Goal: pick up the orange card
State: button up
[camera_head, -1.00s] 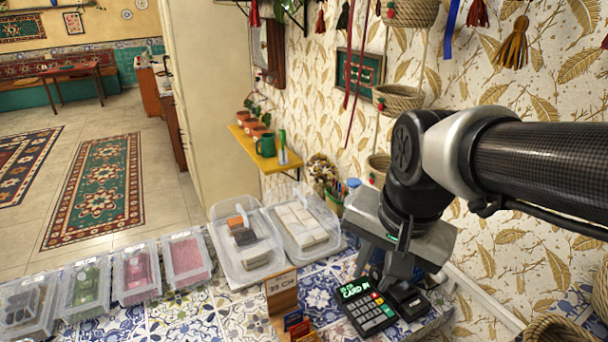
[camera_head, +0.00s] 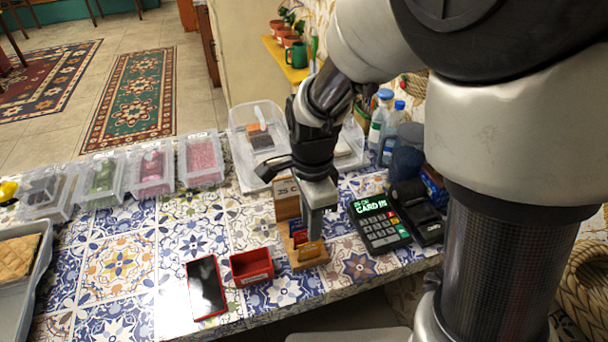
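The orange card (camera_head: 309,252) stands in the front slot of a small wooden card holder (camera_head: 292,206) on the tiled counter. Behind it in the same holder are a red card (camera_head: 299,238) and a blue card, partly hidden. My gripper (camera_head: 314,234) points down right over the holder, with its tip close above the orange card. Whether it touches the card cannot be told. Only one grey finger shows clearly, so the opening between the fingers is hidden.
A card terminal (camera_head: 378,226) stands right of the holder. A red box (camera_head: 251,267) and a red-edged phone (camera_head: 206,287) lie to its left. Clear plastic tubs (camera_head: 201,160) line the back left. Bottles (camera_head: 391,130) stand behind the terminal. The tiled middle left is free.

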aim_at(310, 245)
notch_tip(310, 245, down, 9)
jog(key=shift+w+r+b, duration=0.1)
jog(key=shift+w+b, duration=0.05)
jog(key=shift+b, duration=0.9)
grip_shut()
